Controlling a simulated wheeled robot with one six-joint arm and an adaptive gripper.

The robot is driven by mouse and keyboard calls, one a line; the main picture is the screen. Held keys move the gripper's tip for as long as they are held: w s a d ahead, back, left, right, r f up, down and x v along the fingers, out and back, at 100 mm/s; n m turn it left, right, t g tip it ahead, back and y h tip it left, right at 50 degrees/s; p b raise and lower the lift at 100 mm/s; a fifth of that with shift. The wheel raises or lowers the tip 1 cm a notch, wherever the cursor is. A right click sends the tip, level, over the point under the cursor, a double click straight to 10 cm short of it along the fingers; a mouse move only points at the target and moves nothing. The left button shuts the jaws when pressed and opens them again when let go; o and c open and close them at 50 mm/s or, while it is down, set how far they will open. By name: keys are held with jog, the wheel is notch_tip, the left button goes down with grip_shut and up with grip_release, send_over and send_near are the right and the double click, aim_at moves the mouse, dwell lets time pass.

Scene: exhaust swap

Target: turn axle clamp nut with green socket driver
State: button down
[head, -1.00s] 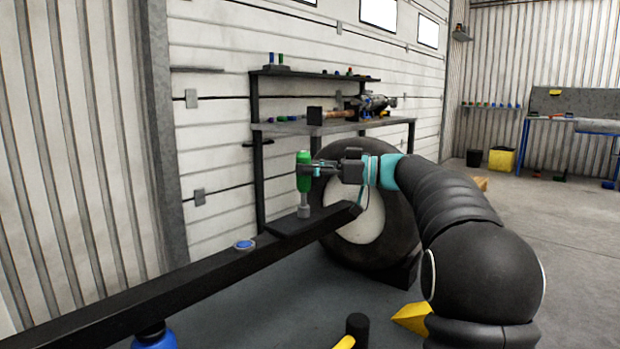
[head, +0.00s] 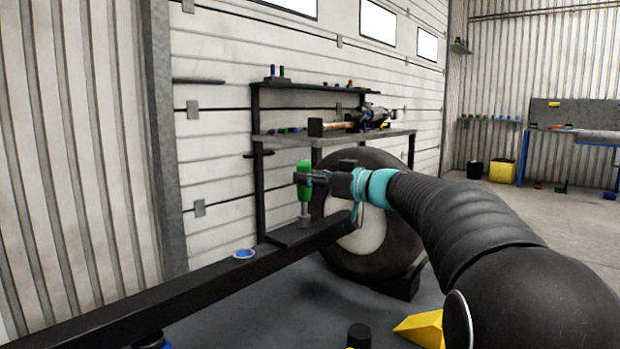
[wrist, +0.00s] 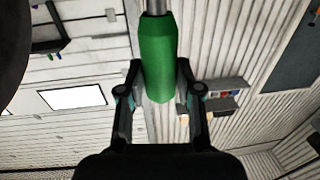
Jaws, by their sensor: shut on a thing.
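The green socket driver (head: 304,181) stands upright in the head view, its grey socket end (head: 304,214) pointing down onto the plate (head: 288,236) on the dark axle beam (head: 200,290). My gripper (head: 308,178) is shut on the green handle from the right side. In the wrist view the green handle (wrist: 157,60) lies between the two fingers of my gripper (wrist: 160,88), with the grey shaft (wrist: 157,6) at the top edge. The axle clamp nut is hidden at the socket's end. I cannot tell whether the socket sits over it.
A large wheel (head: 392,240) stands behind the beam, close to my arm. A blue round part (head: 244,254) sits on the beam to the left. A shelf bench (head: 375,137) with tools stands behind. A yellow wedge (head: 420,328) is on the floor.

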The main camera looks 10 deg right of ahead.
aim_at(309, 164)
jog(key=shift+s+a+m+t+h, duration=0.1)
jog(key=shift+a+m+t+h, duration=0.05)
jog(key=shift+m+t+h, duration=1.35)
jog(key=shift+g, duration=0.3)
jog(key=shift+n+g+y, duration=0.4)
jog(key=shift+n+y, duration=0.1)
jog(key=shift+n, duration=0.2)
jog(key=shift+r, duration=0.95)
jog(key=shift+r, duration=0.1)
jog(key=shift+r+p, duration=0.45)
jog(key=shift+r, duration=0.7)
